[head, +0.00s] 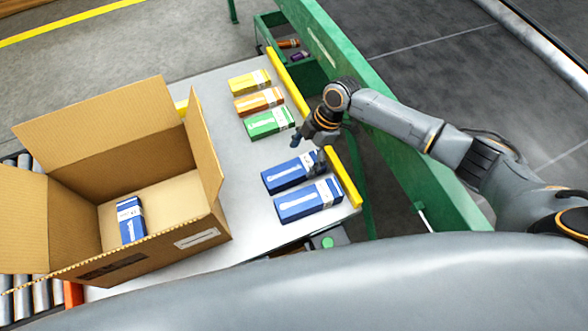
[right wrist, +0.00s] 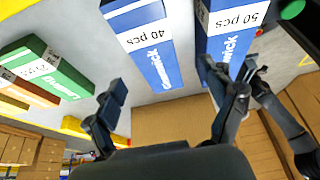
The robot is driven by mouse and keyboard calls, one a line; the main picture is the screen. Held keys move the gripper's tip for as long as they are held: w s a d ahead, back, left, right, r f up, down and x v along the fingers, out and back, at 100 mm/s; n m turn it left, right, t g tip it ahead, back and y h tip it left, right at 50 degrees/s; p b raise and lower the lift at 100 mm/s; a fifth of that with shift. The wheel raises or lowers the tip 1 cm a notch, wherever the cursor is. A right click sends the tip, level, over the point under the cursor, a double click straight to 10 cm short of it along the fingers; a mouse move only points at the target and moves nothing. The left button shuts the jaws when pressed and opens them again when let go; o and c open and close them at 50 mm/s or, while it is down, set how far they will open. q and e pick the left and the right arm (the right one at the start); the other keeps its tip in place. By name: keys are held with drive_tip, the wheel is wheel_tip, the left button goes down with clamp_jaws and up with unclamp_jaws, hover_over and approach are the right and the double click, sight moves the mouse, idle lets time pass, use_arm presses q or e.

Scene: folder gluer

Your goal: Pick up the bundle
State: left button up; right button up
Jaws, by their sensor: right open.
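Two blue bundles with white label bands lie side by side on the metal table: a farther one (head: 287,176) and a nearer one (head: 308,203). In the right wrist view, a blue bundle reading "40 pcs" (right wrist: 150,52) lies ahead of the gap between my fingers. Another reading "50 pcs" (right wrist: 232,18) is partly behind the right-hand finger. My right gripper (head: 308,152) is open and empty, above the far end of the farther blue bundle; its fingers also show in the wrist view (right wrist: 166,95). I cannot tell whether it touches. My left gripper is out of view.
Green (head: 268,123), orange (head: 258,101) and yellow (head: 249,82) bundles lie farther back on the table. An open cardboard box (head: 160,246) at left holds one blue bundle (head: 130,222). A yellow rail (head: 343,178) edges the table at right; the table's middle is clear.

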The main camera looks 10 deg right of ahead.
sight(296, 168)
drive_tip(key=shift+a+f, duration=0.25)
drive_tip(key=shift+f, duration=0.45)
drive_tip(key=shift+a+f, duration=0.1)
drive_tip(key=shift+f, duration=0.2)
drive_tip(key=shift+a+f, duration=0.25)
drive_tip(key=shift+f, duration=0.35)
drive_tip(key=x, duration=0.3)
drive_tip(key=shift+w+f, duration=0.2)
drive_tip(key=shift+a+f, duration=0.15)
drive_tip(key=shift+f, duration=0.2)
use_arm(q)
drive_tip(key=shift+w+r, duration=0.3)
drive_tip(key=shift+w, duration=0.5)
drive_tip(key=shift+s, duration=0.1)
use_arm(e)
drive_tip(key=shift+c, duration=0.2)
drive_tip(key=c, duration=0.4)
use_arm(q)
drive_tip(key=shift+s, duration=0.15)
use_arm(e)
drive_tip(key=c, duration=1)
